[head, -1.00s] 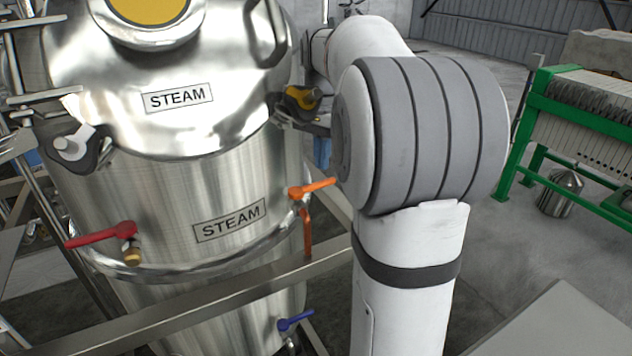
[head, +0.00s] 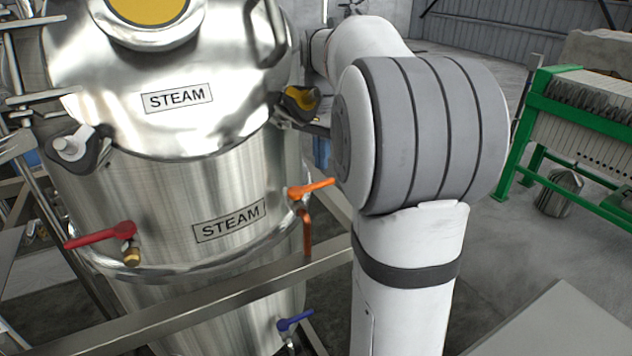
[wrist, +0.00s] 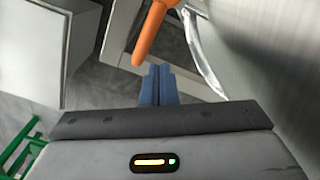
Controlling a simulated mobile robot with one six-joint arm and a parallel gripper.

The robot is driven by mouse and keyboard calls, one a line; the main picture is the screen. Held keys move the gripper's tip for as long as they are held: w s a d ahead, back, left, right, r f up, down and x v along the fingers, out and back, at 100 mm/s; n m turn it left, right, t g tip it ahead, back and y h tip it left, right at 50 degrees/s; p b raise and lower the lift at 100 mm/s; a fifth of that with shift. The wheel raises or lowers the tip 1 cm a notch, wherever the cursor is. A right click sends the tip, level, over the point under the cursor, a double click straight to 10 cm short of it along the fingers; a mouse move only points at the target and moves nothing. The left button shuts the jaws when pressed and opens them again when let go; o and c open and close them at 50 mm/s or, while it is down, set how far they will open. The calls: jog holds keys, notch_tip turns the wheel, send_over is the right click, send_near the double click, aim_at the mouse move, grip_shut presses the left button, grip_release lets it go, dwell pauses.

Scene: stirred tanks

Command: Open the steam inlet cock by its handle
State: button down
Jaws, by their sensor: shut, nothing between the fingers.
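A steel tank (head: 150,200) with two STEAM labels fills the left of the head view. An orange lever handle (head: 312,188) sticks out to the right from its side, above a short copper-coloured pipe. An orange handle also shows in the wrist view (wrist: 151,32), hanging from the top edge with its rounded tip low. My gripper (wrist: 158,72) shows as two blue fingers pressed together, empty. Its fingertips appear just below the handle's tip in the picture; I cannot tell whether they touch. My gripper is not visible in the head view.
A red lever (head: 98,237) is on the tank's left and a blue lever (head: 295,320) is lower down. A steel frame rail (head: 235,285) crosses in front of the tank. A green-framed filter press (head: 575,125) stands at the right, with open floor before it.

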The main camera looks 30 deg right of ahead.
aim_at(329, 181)
jog(key=shift+f, duration=0.15)
jog(key=shift+s+d+f+b, duration=0.15)
jog(key=shift+f+b, duration=0.95)
jog(key=shift+f, duration=0.65)
jog(key=shift+s+b, duration=0.55)
jog(key=shift+s, duration=1.3)
jog(key=shift+w+r+p, duration=0.2)
jog(key=shift+w+p, duration=0.25)
jog(key=shift+r+p, duration=3.05)
jog(key=shift+r, duration=0.4)
